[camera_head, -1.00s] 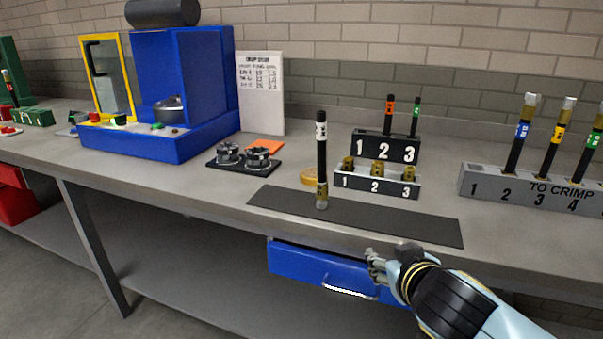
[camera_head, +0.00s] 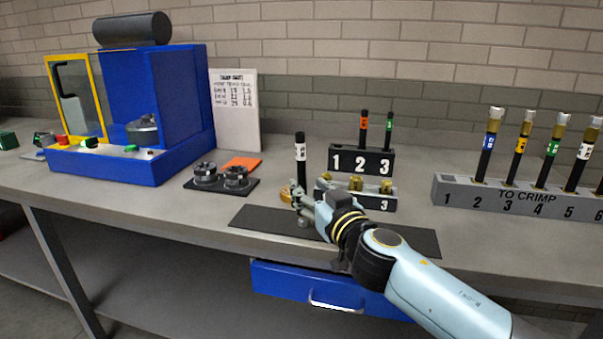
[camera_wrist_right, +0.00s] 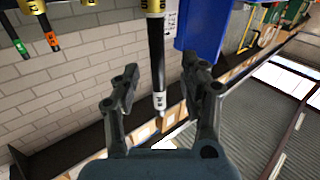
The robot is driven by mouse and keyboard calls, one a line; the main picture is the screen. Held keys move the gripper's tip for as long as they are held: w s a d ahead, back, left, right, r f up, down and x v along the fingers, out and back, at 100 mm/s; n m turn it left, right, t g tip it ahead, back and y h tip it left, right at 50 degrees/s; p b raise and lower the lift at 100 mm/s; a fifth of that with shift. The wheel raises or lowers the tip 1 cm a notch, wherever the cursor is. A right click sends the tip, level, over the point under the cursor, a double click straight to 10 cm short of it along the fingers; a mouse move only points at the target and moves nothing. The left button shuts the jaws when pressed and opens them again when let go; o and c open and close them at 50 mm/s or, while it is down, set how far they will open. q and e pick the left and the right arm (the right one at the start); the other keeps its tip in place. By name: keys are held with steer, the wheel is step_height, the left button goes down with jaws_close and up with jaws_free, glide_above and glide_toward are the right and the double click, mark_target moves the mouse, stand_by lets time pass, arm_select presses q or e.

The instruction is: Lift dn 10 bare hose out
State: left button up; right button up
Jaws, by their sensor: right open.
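A black hose with a white band (camera_head: 300,155) stands upright at the mat; I cannot read its size. My right gripper (camera_head: 300,204) is low at the hose, hiding its lower end. In the right wrist view, whose picture is inverted, the hose (camera_wrist_right: 156,55) passes between the spread fingers of my open right gripper (camera_wrist_right: 160,78), with a gap on both sides. A brass fitting (camera_wrist_right: 153,6) shows at its base. An orange-banded hose (camera_head: 363,128) and a green-banded hose (camera_head: 389,128) stand in the black numbered rack (camera_head: 345,161). My left gripper is out of view.
A low block with brass fittings (camera_head: 386,204) stands just right of my gripper. The dark mat (camera_head: 255,217) lies in front. A grey TO CRIMP rack (camera_head: 455,190) with several hoses is at right. A blue machine (camera_head: 180,95) and black die tray (camera_head: 222,190) are left.

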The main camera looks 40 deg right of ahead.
mark_target(304, 182)
steer(key=w, duration=0.2)
steer(key=w+d, duration=0.1)
steer(key=w, duration=0.2)
steer(key=shift+d+f+p, duration=0.1)
steer(key=shift+d+p, duration=0.05)
steer(key=shift+p, duration=0.2)
jaws_close()
stand_by(0.4)
